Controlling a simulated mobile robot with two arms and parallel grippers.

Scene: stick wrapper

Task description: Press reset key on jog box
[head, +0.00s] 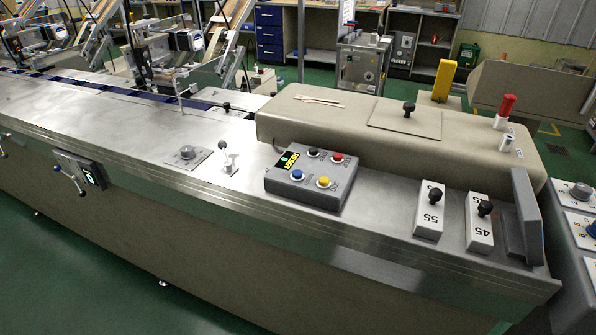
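The jog box (312,170) is a small grey box on the metal top of the long machine, right of centre in the head view. The lettering beside the keys is too small to read, so I cannot tell which one is the reset key. Neither of my grippers is in view, and nothing touches the box.
A beige cover (350,125) rises behind the box. Blocks marked 55 (429,215) and 45 (479,228) with black knobs stand right of it. A small lever (228,160) and a knob plate (187,157) stand left. The metal top (95,115) further left is mostly clear.

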